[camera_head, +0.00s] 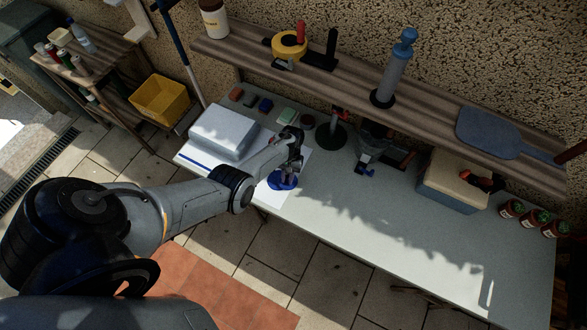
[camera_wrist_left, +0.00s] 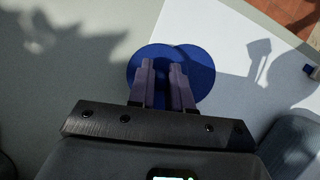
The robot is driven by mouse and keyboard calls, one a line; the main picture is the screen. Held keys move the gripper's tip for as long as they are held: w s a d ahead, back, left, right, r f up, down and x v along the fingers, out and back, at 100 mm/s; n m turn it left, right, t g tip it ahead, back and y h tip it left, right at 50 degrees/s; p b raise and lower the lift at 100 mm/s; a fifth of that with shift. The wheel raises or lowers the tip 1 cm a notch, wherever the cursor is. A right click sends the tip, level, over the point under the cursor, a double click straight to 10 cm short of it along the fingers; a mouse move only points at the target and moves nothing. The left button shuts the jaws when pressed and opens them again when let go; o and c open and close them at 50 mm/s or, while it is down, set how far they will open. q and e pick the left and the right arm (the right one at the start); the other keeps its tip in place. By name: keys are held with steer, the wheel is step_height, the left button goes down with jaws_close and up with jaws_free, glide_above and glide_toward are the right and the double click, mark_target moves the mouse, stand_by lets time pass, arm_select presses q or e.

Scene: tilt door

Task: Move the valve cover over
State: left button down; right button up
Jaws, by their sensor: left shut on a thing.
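A flat, dark blue round piece (camera_head: 283,182), which looks like the valve cover, lies at the right front edge of a white sheet (camera_head: 268,201) on the bench. In the left wrist view the blue piece (camera_wrist_left: 199,62) shows as two overlapping round outlines. I cannot tell whether these are two discs or one disc with a shadow. It straddles the sheet's edge. My left gripper (camera_head: 288,172) is directly over it with fingers pointing down. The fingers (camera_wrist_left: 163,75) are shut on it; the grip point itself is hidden. My right gripper is in neither view.
A grey-white box (camera_head: 224,132) stands left of my left gripper. Small coloured blocks (camera_head: 265,105) and a dark round stand (camera_head: 330,137) lie behind. A clamp-like tool (camera_head: 371,150) and a toolbox (camera_head: 452,182) stand farther right. The front-right benchtop (camera_head: 400,225) is clear.

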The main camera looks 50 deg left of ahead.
mark_target(274, 183)
arm_select(q)
steer(key=m, duration=0.1)
steer(key=s+a+m+y, duration=0.1)
steer(key=shift+s+a+m+p, duration=0.25)
steer(key=shift+a+m+p, duration=0.05)
steer(key=shift+p, duration=0.1)
steer(key=shift+s+a+m+g+y, duration=0.2)
steer(key=shift+a+m, duration=0.25)
steer(key=shift+m, duration=0.3)
steer(key=shift+s+a+m+g+y, duration=0.1)
steer(key=shift+s+a+m+y, duration=0.3)
steer(key=shift+m, duration=0.35)
steer(key=shift+w+a, duration=0.1)
steer(key=shift+w, duration=0.05)
steer(key=c, duration=1)
jaws_free()
steer(key=shift+c, duration=0.2)
steer(key=shift+p, duration=0.3)
